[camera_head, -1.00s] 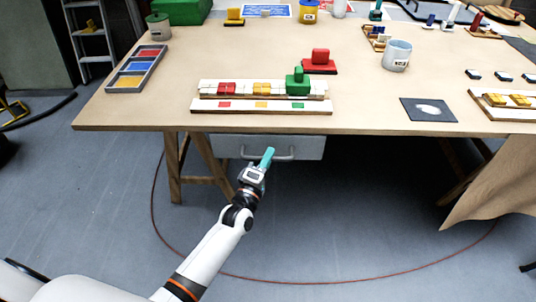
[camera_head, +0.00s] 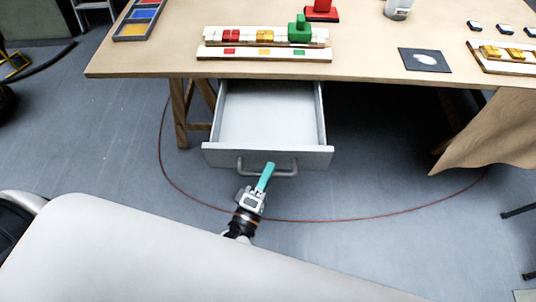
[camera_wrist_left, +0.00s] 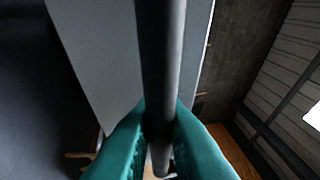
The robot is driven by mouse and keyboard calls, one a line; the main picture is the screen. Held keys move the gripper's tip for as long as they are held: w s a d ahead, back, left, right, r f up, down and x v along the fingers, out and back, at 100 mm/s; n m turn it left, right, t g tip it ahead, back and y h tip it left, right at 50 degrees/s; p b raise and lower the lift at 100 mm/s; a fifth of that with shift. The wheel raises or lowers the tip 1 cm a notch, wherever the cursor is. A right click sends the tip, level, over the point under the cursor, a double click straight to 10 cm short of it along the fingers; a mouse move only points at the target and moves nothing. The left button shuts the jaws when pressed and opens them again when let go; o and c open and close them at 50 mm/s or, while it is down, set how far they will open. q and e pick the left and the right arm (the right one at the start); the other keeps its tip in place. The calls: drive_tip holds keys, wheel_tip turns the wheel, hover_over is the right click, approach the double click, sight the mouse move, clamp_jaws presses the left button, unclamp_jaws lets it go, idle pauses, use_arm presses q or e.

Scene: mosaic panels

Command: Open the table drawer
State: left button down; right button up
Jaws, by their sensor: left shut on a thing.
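The table drawer (camera_head: 268,118) is pulled well out from under the wooden table (camera_head: 130,62). Its grey inside shows and looks empty. A grey bar handle (camera_head: 284,173) runs across its front panel. My left gripper (camera_head: 266,171) is at the handle with its teal fingers. In the left wrist view the teal fingers (camera_wrist_left: 160,135) are on both sides of the dark handle bar (camera_wrist_left: 162,60), shut on it. The drawer front (camera_wrist_left: 100,50) shows behind the bar there. My right gripper is not in view.
On the table stand a board with red, yellow and green blocks (camera_head: 265,36), a colour tray (camera_head: 137,20), a dark square plate (camera_head: 424,60) and a grey cup (camera_head: 397,10). Brown paper (camera_head: 490,130) hangs over the right front edge. A wooden trestle leg (camera_head: 180,115) stands left of the drawer.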

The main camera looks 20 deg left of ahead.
use_arm(q)
drive_tip(key=shift+s+d, duration=0.1)
drive_tip(key=shift+s, duration=0.3)
drive_tip(key=c, duration=1.5)
unclamp_jaws()
drive_tip(key=shift+o, duration=0.2)
drive_tip(key=b+v, duration=0.2)
drive_tip(key=v, duration=1)
